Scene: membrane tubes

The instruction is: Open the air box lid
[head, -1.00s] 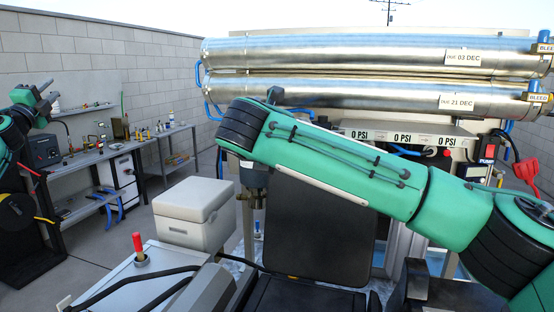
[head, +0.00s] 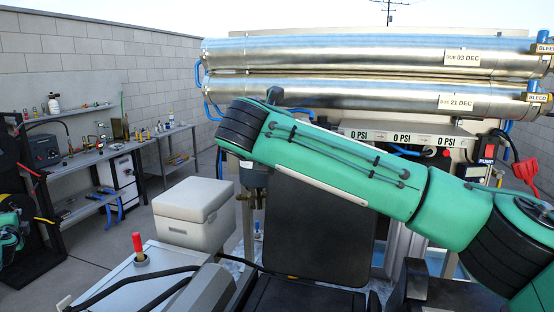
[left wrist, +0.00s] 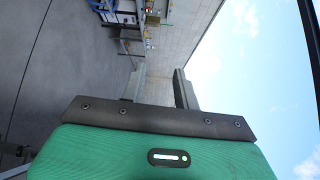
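A white box (head: 195,210) with a lid (head: 194,194) stands left of centre in the head view, and its lid is shut. I see no label that marks it as the air box. My left gripper (left wrist: 159,88) shows in the left wrist view with its two fingers apart and nothing between them. In the head view only green parts of my left arm show at the lower left edge, well left of the white box. My right arm crosses the head view from the right, above and right of the box.
Two long steel tubes (head: 350,95) lie across a rack at the back. A workbench (head: 90,155) with tools and a grey instrument (head: 43,151) stands at the left by a block wall (head: 90,50). A red-handled post (head: 137,245) stands in front of the box. Bare floor lies between bench and box.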

